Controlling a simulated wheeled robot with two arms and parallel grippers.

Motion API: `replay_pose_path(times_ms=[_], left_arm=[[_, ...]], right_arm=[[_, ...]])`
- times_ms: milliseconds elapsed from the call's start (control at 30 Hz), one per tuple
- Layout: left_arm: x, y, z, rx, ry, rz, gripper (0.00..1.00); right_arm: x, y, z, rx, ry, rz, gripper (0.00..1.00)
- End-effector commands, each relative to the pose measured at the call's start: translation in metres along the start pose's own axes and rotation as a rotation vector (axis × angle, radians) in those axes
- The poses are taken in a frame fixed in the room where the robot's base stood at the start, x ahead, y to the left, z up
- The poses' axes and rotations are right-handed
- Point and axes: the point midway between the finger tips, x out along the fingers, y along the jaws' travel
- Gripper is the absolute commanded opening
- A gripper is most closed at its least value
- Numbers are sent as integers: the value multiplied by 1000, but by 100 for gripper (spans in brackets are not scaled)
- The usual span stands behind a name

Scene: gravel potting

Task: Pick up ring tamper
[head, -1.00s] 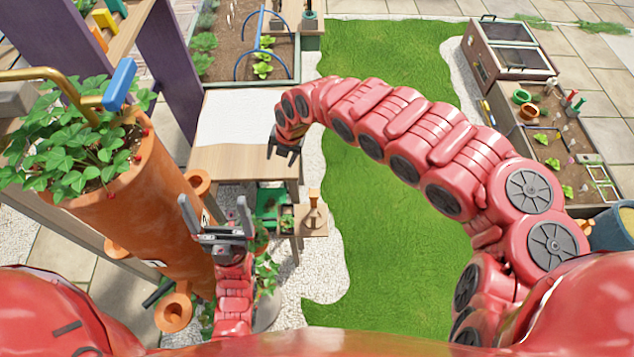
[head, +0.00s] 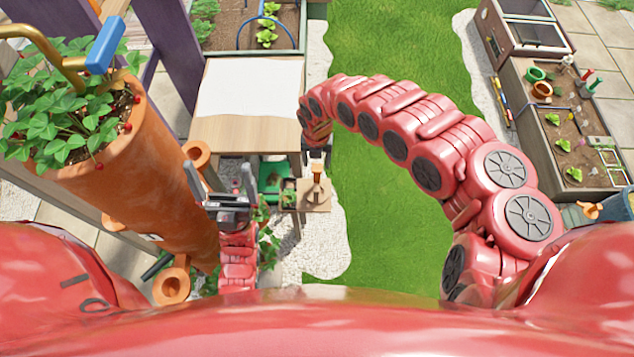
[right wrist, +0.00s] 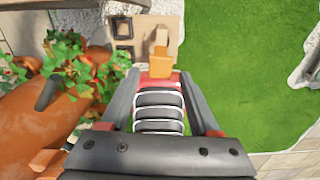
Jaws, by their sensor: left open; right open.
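The likely ring tamper (head: 316,183) is a wooden tool with an upright handle. It stands on a small wooden side shelf (head: 322,203) beside the table. In the right wrist view the tamper (right wrist: 160,62) is just beyond the fingertips, near the middle. My right gripper (head: 317,156) is above and just behind it in the head view, partly hidden by its own arm. In the right wrist view its fingers (right wrist: 162,82) are apart, with nothing between them that I can make out as held. My left gripper (head: 220,185) is open and empty, left of the shelf.
A tall terracotta planter (head: 150,170) with strawberry plants stands close by my left gripper. The table (head: 240,135) with a white sheet lies behind the shelf. Green and dark items (head: 270,180) sit left of the tamper. Open grass (head: 390,240) lies to the right.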

Motion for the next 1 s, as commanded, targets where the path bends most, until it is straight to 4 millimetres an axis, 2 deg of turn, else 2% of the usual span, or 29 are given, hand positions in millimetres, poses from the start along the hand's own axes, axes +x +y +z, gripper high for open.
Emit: replay_pose_path(times_ms=[167,367,567,933,1000], left_arm=[[4,0,-1,0,0,0,100],[15,-1,-2,0,0,0,100],[17,-1,-3,0,0,0,100],[17,-1,-3,0,0,0,100],[17,-1,-3,0,0,0,100]], right_arm=[[7,1,-1,0,2,2,62],[29,2,-2,0,4,3,62],[48,1,0,1,4,2,62],[53,-1,2,2,-1,-1,62],[53,-1,2,2,0,-1,52]])
